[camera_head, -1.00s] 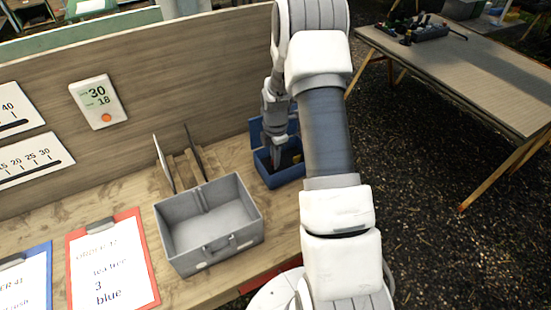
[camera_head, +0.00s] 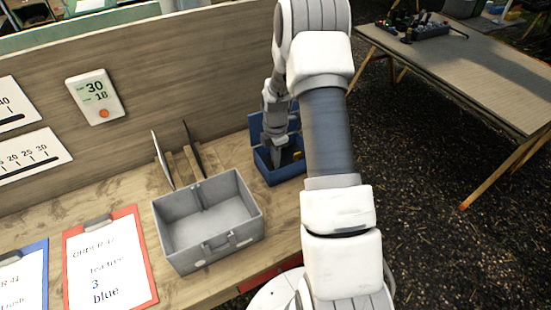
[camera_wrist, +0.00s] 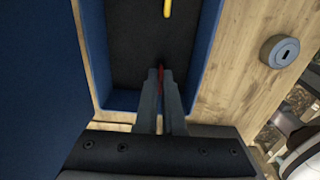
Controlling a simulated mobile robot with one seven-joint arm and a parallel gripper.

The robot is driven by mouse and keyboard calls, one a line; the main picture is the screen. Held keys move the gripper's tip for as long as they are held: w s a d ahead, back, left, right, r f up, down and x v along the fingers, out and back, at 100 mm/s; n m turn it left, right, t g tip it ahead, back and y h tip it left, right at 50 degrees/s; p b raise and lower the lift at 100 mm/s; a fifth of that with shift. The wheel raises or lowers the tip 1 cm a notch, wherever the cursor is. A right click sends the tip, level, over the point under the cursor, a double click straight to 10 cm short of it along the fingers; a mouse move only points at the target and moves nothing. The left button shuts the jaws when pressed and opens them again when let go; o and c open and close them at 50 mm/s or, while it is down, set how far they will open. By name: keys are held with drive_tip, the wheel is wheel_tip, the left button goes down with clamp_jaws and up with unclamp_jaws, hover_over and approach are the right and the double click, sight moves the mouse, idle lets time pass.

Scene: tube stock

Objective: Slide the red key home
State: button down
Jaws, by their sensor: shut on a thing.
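My gripper (camera_wrist: 160,76) is shut on the red key (camera_wrist: 161,84), a thin red strip between the fingertips in the wrist view. Most of the key is hidden by the fingers. The fingertips are over the dark-floored inside of an open blue box (camera_wrist: 122,101). Whether the key touches the floor of the box, I cannot tell. A round grey lock with a dark slot (camera_wrist: 279,52) is on the wood to the right of the box. In the head view my gripper (camera_head: 277,161) reaches into the blue box (camera_head: 283,177); the key cannot be made out there.
A yellow item (camera_wrist: 167,9) lies in the blue box, beyond my fingertips. The box's lid stands open at the back. A grey open bin (camera_head: 208,247) stands left of the box. Clipboards, one with a red edge (camera_head: 151,270), lie farther left. A wooden panel (camera_head: 180,70) rises behind.

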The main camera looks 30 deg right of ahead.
drive_tip(key=shift+f+b, duration=0.55)
drive_tip(key=c, duration=0.9)
unclamp_jaws()
drive_tip(key=shift+c, duration=0.2)
wheel_tip(320, 180, up, 18)
drive_tip(key=shift+f+b, duration=0.25)
drive_tip(key=shift+b, duration=0.05)
